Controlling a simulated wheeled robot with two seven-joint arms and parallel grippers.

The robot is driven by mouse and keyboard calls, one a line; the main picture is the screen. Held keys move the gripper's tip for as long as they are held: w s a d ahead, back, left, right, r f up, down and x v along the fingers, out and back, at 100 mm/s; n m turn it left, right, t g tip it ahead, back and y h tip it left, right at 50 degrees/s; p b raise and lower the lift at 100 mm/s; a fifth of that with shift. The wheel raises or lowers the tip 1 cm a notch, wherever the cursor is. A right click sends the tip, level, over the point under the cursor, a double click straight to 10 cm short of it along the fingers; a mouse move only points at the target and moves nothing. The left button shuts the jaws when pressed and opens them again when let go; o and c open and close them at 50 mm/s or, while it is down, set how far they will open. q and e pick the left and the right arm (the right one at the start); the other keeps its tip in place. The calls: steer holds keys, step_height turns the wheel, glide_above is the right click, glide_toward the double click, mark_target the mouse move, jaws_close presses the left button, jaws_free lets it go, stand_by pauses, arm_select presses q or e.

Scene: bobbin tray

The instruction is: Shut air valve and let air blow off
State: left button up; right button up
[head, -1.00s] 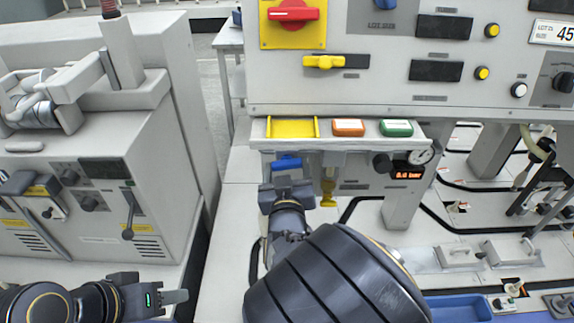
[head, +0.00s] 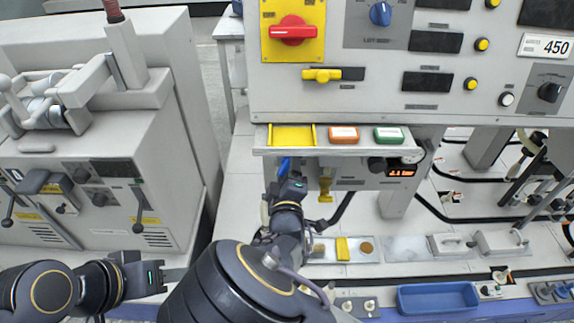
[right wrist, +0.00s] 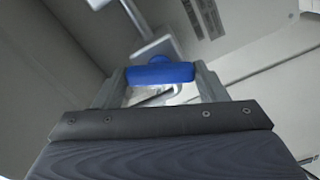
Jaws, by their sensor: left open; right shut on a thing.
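The blue valve handle (head: 284,167) hangs under the shelf below the machine panel and is partly covered by my right gripper (head: 291,180). In the right wrist view the blue handle (right wrist: 160,73) lies between the two fingers, and my right gripper is shut on it. A small red-digit display (head: 401,171) under the shelf seems to read about 1.1. The pressure gauge beside it is mostly hidden. My left gripper (head: 172,277) is open and empty at the lower left, in front of the left machine.
A yellow fitting (head: 325,184) hangs just right of my right gripper. A blue bin (head: 438,296) stands at the lower right.

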steer(key=n+p, duration=0.1)
steer(key=n, duration=0.3)
steer(key=shift+n, duration=0.4)
stand_by(0.4)
steer(key=o, duration=1)
steer(key=s, duration=0.8)
steer(key=shift+p, duration=0.3)
